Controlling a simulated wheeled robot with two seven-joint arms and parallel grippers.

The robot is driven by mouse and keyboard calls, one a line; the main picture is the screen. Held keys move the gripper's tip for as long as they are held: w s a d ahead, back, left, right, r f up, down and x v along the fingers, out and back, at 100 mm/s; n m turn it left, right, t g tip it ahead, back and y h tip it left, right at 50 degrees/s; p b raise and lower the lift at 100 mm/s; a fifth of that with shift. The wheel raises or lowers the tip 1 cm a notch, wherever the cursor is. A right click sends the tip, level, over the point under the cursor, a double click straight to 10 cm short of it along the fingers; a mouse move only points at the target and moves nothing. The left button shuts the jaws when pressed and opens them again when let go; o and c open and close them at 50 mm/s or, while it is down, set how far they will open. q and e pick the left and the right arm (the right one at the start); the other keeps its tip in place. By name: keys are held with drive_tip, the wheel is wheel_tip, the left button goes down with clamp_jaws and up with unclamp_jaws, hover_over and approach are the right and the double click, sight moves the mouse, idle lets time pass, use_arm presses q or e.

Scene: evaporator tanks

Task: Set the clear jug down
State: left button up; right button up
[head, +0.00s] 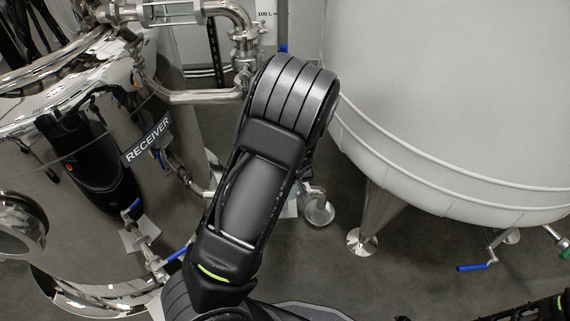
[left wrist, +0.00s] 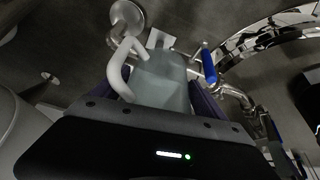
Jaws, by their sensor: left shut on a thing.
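The clear jug (left wrist: 165,82) shows in the left wrist view as a pale, see-through body with a whitish handle on its left side. My left gripper (left wrist: 163,72) is shut on it, with a dark finger on each side of the body. The dark floor shows beyond the jug; I cannot tell how far its base is from the floor. In the head view a dark arm link of mine fills the middle, and neither the jug nor the left gripper shows. My right gripper is not in view.
A shiny steel tank labelled RECEIVER (head: 148,140) stands at left with pipes and blue-handled valves. A large pale tank (head: 450,90) on legs stands at right, with a blue valve handle (head: 472,267) below it. Grey floor (head: 400,260) lies open between them.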

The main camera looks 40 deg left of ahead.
use_arm(q)
drive_tip(key=w+a, duration=0.3)
drive_tip(key=w, duration=0.1)
drive_tip(key=shift+a, duration=0.25)
drive_tip(key=shift+a, duration=0.1)
drive_tip(key=w+a+b, duration=0.1)
drive_tip(key=w+a, duration=0.1)
drive_tip(key=shift+w+a+f+b, duration=0.2)
drive_tip(key=shift+w+f+b, duration=0.2)
drive_tip(key=shift+r, duration=0.1)
drive_tip(key=o, duration=1.4)
drive_tip(key=shift+c, duration=0.2)
